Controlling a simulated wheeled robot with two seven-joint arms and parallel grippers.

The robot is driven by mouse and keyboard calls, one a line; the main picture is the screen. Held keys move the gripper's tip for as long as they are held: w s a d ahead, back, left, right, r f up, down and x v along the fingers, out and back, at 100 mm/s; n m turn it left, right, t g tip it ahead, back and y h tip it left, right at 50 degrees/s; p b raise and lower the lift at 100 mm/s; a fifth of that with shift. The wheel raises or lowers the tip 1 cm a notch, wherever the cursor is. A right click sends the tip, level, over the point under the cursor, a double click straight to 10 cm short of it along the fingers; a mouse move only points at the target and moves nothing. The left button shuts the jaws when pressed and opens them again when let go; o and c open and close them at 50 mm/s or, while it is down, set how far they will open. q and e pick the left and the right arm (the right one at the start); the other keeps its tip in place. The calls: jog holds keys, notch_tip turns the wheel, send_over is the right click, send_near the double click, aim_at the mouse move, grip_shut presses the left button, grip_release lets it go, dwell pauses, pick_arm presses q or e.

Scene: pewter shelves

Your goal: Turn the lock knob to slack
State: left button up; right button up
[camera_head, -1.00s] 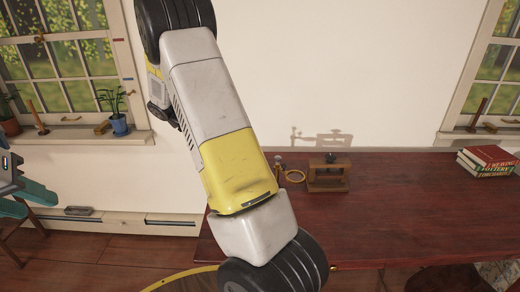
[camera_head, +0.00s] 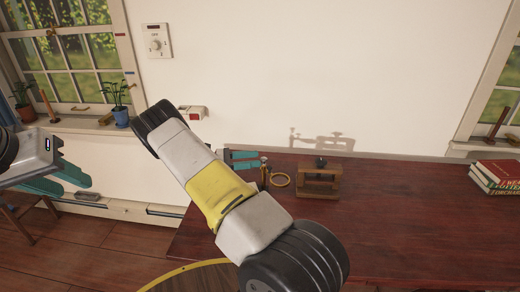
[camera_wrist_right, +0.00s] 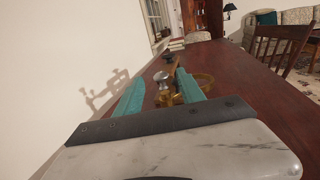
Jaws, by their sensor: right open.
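A small post with a silver knob (camera_head: 264,160) on a brass base stands at the back of the dark red table. A wooden frame (camera_head: 318,181) with a black knob (camera_head: 321,161) on top stands to its right. I cannot tell which is the lock knob. My right gripper (camera_head: 259,159) is open, its teal fingertips close to the silver knob. In the right wrist view the silver knob (camera_wrist_right: 162,77) shows between the open fingertips (camera_wrist_right: 160,75); contact cannot be told. My left gripper (camera_head: 76,188) is open and empty at the far left, away from the table.
A brass ring (camera_head: 280,180) lies between the post and the wooden frame. Books (camera_head: 497,176) sit at the table's right end. A wall thermostat-like dial (camera_head: 156,40) and a small red-marked box (camera_head: 193,113) are on the wall. The table's middle (camera_head: 400,220) is clear.

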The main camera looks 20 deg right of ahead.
jog(key=x, duration=0.7)
jog(key=shift+s+d, duration=0.15)
jog(key=shift+c, duration=0.3)
grip_shut()
